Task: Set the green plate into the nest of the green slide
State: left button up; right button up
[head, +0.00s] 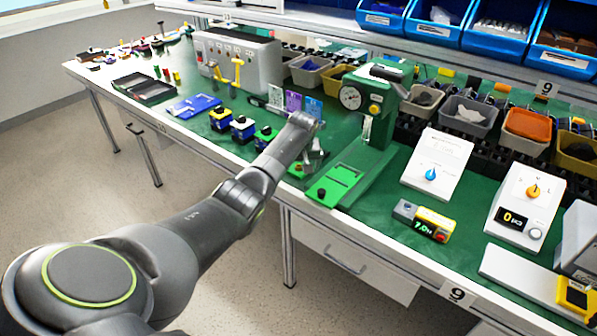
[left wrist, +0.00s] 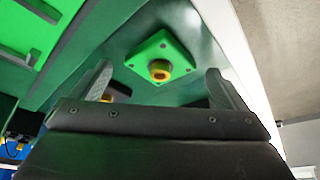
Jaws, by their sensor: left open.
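The green plate (left wrist: 150,47) is a square with corner holes and a round yellow-orange knob on top. It lies flat on the bench in the left wrist view, beyond and between my left fingers; the head view shows part of it (head: 297,170) under my gripper. My left gripper (head: 312,160) is open and empty above the plate, apart from it; its two fingers also show in the left wrist view (left wrist: 160,85). The green slide (head: 343,180) lies to the right, by the bench's front edge, with a black knob.
A green press with a dial gauge (head: 375,108) stands behind the slide. Boxes with coloured knobs (head: 243,128) stand left of my gripper. A white panel with a blue knob (head: 437,163) and a yellow-ended meter (head: 424,220) stand right. Bare green mat lies between the slide and the meter.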

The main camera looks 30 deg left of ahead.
pick_arm(q)
jog(key=shift+r, duration=0.1)
jog(key=c, duration=1)
